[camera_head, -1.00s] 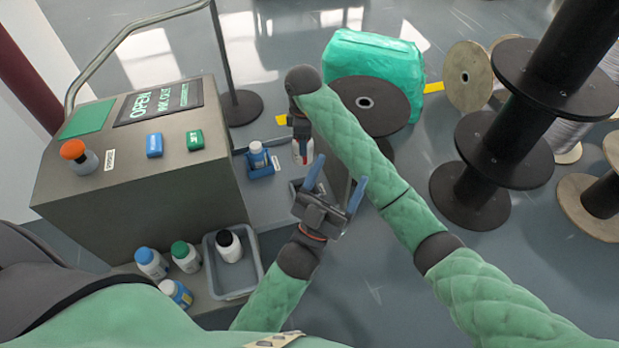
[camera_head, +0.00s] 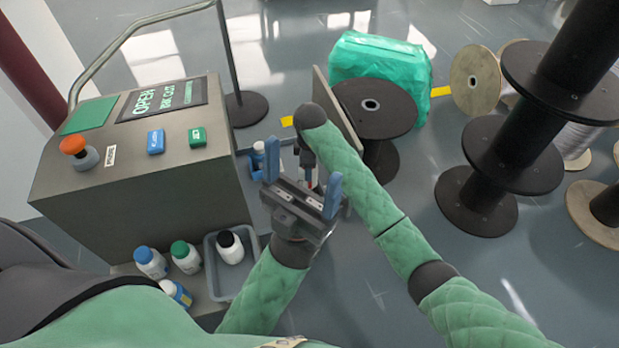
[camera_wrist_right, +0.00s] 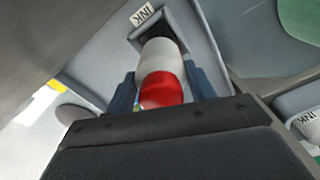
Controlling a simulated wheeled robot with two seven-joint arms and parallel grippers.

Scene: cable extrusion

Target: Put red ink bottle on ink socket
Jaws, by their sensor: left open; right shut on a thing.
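The red ink bottle, white with a red cap (camera_wrist_right: 163,75), is between the blue fingers of my right gripper (camera_wrist_right: 165,88), which is shut on it. Its far end is at a dark square opening, the ink socket (camera_wrist_right: 147,28), beside an INK label. I cannot tell how deep the bottle sits. In the head view, my right gripper (camera_head: 308,160) points down and the bottle is mostly hidden behind my left gripper (camera_head: 303,175). My left gripper is open and empty, its blue fingers pointing up.
A beige panel (camera_head: 337,110) and cable spools stand behind.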

